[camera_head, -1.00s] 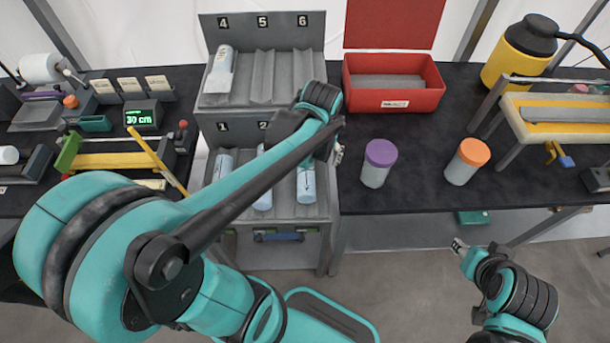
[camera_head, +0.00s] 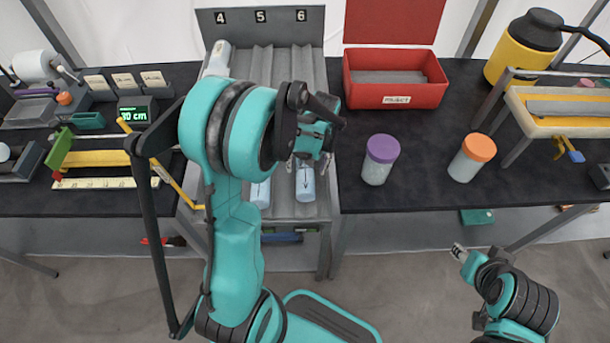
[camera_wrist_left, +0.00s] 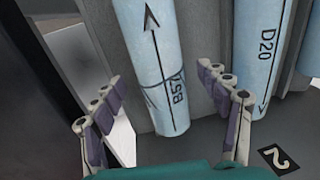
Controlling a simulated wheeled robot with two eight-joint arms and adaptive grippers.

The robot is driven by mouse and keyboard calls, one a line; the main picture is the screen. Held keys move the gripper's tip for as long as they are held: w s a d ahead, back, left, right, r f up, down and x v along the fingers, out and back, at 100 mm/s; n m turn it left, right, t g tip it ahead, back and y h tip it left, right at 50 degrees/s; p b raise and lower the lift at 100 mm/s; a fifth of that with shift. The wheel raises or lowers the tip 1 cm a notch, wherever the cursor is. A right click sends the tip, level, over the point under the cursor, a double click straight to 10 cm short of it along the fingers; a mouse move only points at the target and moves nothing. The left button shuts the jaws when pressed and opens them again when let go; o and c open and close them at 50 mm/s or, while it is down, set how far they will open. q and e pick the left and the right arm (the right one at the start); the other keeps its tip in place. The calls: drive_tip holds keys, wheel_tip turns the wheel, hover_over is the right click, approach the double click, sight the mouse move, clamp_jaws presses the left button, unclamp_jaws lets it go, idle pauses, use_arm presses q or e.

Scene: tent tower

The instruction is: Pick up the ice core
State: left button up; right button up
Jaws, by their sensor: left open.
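A pale blue ice core (camera_wrist_left: 160,70) marked with an arrow and a label like B57 stands between the two fingers of my left gripper (camera_wrist_left: 165,90) in the left wrist view. The gripper is open, with a finger on each side of the core. A second core (camera_wrist_left: 258,45), labelled D20, is to its right. In the head view, my left gripper (camera_head: 318,145) is above the right-hand lower core (camera_head: 305,180); another core (camera_head: 261,193) lies to its left. My left arm hides much of the lower rack. My right gripper (camera_head: 459,252) is small at the lower right.
The grey rack (camera_head: 262,17) has numbers 4, 5 and 6 on top, with a core (camera_head: 219,58) in slot 4. A red box (camera_head: 395,92), a purple-lidded jar (camera_head: 380,160) and an orange-lidded jar (camera_head: 471,158) stand to the right on the black table.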

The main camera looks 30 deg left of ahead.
use_arm(q)
drive_tip(key=shift+a+f, duration=0.15)
drive_tip(key=shift+f, duration=0.55)
drive_tip(key=shift+r, duration=0.1)
drive_tip(key=shift+c, duration=0.9)
drive_tip(key=c, duration=1.5)
drive_tip(key=shift+r, duration=0.1)
